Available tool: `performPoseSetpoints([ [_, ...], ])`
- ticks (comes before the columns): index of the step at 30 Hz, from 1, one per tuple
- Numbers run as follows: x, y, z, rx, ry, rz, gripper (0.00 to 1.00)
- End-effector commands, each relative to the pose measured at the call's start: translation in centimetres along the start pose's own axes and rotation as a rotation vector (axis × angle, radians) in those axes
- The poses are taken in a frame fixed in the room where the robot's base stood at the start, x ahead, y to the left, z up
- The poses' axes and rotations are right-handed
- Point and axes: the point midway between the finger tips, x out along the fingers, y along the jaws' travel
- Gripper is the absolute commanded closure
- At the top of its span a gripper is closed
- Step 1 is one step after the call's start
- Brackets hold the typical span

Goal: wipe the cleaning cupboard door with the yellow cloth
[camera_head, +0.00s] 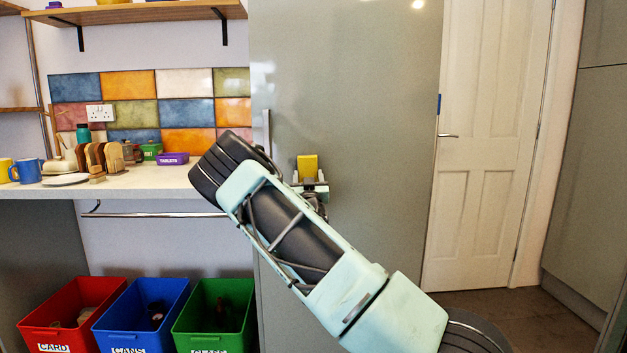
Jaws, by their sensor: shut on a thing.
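The cleaning cupboard door appears to be the tall grey-green panel (380,130) in the middle of the head view. A vertical handle shows near its left edge. My gripper (310,180) is in front of the lower left part of this panel, partly hidden by my own arm. It is shut on the yellow cloth (307,167), which shows as a small yellow block above the jaws. I cannot tell whether the cloth touches the panel.
A counter (130,180) with mugs, a toast rack and jars stands at the left, with a rail below. Red (70,315), blue (142,315) and green (215,315) bins stand under it. A white door (485,150) is at the right, with open floor before it.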

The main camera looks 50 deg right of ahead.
Motion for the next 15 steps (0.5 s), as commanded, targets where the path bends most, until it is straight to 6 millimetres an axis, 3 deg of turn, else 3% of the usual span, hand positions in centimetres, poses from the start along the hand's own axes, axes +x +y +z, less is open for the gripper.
performPoseSetpoints([
  [15, -0.1, -3.5, -0.2, 0.002, 0.001, -0.001, 0.60],
])
